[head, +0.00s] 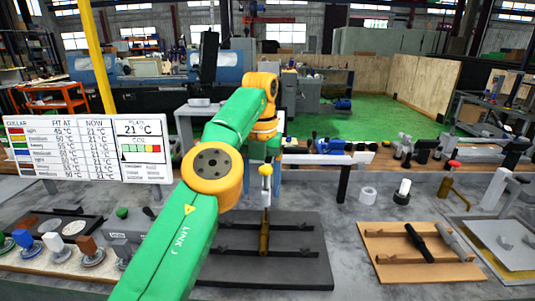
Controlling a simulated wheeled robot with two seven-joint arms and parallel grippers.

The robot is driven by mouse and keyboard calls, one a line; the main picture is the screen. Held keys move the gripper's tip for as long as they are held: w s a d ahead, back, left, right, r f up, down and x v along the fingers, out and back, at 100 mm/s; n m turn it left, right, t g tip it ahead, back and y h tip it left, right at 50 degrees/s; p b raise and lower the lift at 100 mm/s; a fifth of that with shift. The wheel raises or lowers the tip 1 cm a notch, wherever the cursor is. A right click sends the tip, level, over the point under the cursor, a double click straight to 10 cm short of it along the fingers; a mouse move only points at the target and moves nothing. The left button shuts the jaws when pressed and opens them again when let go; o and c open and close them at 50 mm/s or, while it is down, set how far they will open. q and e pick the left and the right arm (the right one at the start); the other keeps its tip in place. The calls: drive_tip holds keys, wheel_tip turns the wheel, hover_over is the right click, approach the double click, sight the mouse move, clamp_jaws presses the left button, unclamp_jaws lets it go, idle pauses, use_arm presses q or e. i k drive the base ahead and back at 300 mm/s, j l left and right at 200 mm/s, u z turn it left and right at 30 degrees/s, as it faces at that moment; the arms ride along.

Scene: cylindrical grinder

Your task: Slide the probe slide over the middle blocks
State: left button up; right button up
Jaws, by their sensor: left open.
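A blue slide-like part (333,146), which looks like the probe slide, sits on a long rail at the back of the bench. Several metal blocks, one of them here (424,151), stand along the rail to its right. My left arm rises from the bottom left, bends at the yellow joints and comes down left of the blue part. My left gripper (265,158) is small below the wrist, open, and appears apart from the blue part. Its fingertips are hard to make out. My right gripper is not in view.
A chart board (85,150) is at left. Grey bench between plate and board is free.

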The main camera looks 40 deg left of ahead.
sight(265, 193)
drive_tip(key=i+j, duration=0.75)
drive_tip(key=j, duration=0.2)
